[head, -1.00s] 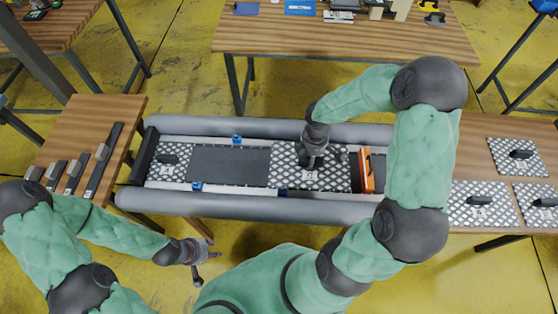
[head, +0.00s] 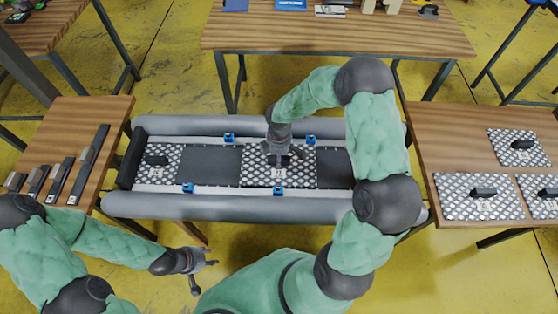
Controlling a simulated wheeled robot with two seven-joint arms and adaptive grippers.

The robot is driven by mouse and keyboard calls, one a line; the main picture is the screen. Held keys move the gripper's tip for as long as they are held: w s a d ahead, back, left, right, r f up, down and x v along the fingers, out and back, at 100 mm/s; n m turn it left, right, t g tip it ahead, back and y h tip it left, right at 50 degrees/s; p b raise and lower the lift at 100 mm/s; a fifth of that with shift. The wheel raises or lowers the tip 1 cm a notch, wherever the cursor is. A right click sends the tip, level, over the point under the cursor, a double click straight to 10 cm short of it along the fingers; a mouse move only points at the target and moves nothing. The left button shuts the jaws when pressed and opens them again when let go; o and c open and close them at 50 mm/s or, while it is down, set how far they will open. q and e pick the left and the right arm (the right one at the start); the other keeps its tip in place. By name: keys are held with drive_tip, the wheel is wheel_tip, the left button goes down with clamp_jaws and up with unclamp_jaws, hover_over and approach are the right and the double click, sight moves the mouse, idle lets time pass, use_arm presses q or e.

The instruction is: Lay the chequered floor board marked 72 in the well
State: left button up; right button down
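A chequered floor board (head: 255,176) with a pale label, too small to read, lies level over the middle of the boat's well (head: 210,166). It appears low, between the side rails; whether it rests on the bottom I cannot tell. My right gripper (head: 279,161) points down at its dark handle and appears shut on it; the fingertips are partly hidden. Another chequered board (head: 174,172) with a black handle lies at the well's left end. Dark floor shows on both sides of the middle board. My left gripper (head: 207,273) is open and empty, in front of the boat.
Grey tubes (head: 220,206) edge the boat, with several blue clips (head: 229,137) along the rails. The right table (head: 440,144) carries more chequered boards (head: 480,197). The left table (head: 95,112) holds dark bars (head: 88,165). My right arm covers the well's right end.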

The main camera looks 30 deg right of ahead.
drive_tip(key=shift+f, duration=0.7)
drive_tip(key=shift+f, duration=0.15)
drive_tip(key=c, duration=0.9)
unclamp_jaws()
drive_tip(key=shift+o, duration=0.2)
wheel_tip(320, 180, up, 12)
drive_tip(key=p, duration=0.4)
drive_tip(key=shift+p, duration=0.35)
